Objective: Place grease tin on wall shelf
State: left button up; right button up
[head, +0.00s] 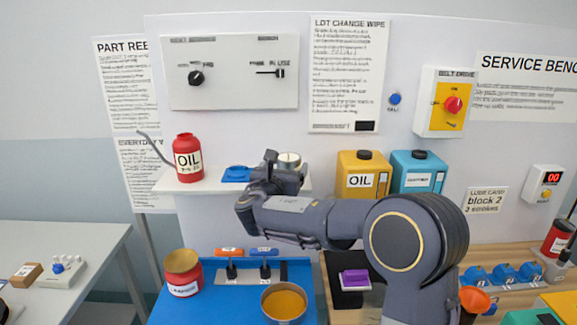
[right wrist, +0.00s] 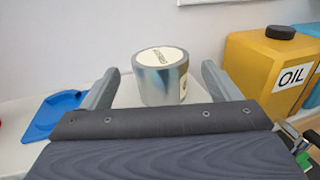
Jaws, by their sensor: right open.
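The grease tin, a short metallic cylinder with a cream label on top, stands upright on the white wall shelf (head: 207,184). It shows in the head view (head: 289,159) and larger in the right wrist view (right wrist: 162,80). My right gripper (head: 286,168) is open at the shelf, with one finger on each side of the tin in the right wrist view (right wrist: 160,74). A gap shows between the tin and each finger. The gripper partly hides the tin's lower part in the head view. My left gripper is not in view.
On the shelf, a red oil can (head: 187,160) stands left and a blue tray-like item (head: 236,174) lies beside my gripper. Yellow (head: 362,178) and teal (head: 418,173) containers stand right. Below, a blue mat (head: 222,305) holds a bowl (head: 284,302) and a red can (head: 183,274).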

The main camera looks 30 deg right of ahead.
jog(key=b+v, duration=0.1)
jog(key=v, duration=0.4)
jog(key=s+d+f+m+g+y, duration=0.35)
jog(key=s+f+m, duration=0.3)
jog(key=s, duration=0.45)
jog(key=s+d+f+m+g+y, duration=0.25)
jog(key=s+f+m+g, duration=0.3)
jog(key=s+m, duration=0.4)
jog(key=s+a+f+m+y, duration=0.3)
jog(key=s+a+m+y, duration=0.1)
jog(key=s+a+m, duration=0.2)
jog(key=s+a+f+m+t+y, duration=0.1)
jog(key=s+a+f+m+y, duration=0.2)
jog(key=s, duration=0.7)
jog(key=a+m+y, duration=0.2)
jog(key=a+m, duration=0.2)
jog(key=a, duration=0.1)
jog(key=shift+a+f+m+y, duration=0.3)
jog(key=shift+f, duration=0.05)
